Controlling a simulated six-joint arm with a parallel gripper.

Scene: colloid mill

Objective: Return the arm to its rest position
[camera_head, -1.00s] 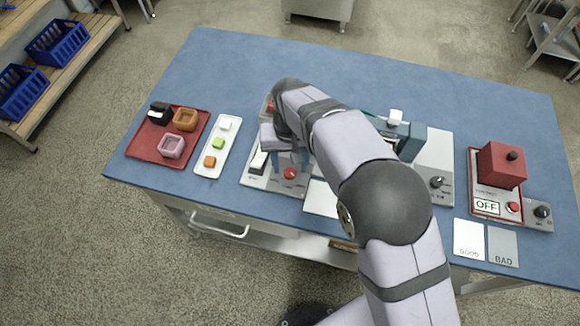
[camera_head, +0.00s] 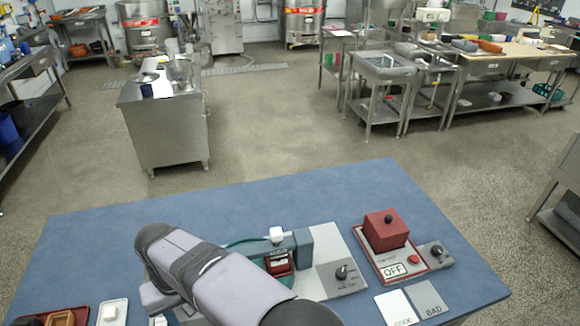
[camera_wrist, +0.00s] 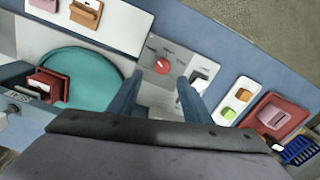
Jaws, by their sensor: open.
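My arm (camera_head: 225,280) reaches in from the bottom of the head view over the blue table (camera_head: 330,195). Its wrist end is at the left, and the fingers are hidden or out of frame there. In the wrist view my gripper (camera_wrist: 160,97) has two blue fingers spread apart with nothing between them. They hang above a grey panel with a red knob (camera_wrist: 162,66) and a black-and-white switch (camera_wrist: 200,75). A teal round plate (camera_wrist: 90,75) and a dark red box (camera_wrist: 50,86) lie left of the fingers.
A white tray (camera_wrist: 226,122) with small coloured pieces and a red tray (camera_wrist: 290,104) lie to the right in the wrist view. In the head view, a red box (camera_head: 386,229) on an OFF panel, a GOOD card (camera_head: 397,308) and a BAD card (camera_head: 428,299) are at the right.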

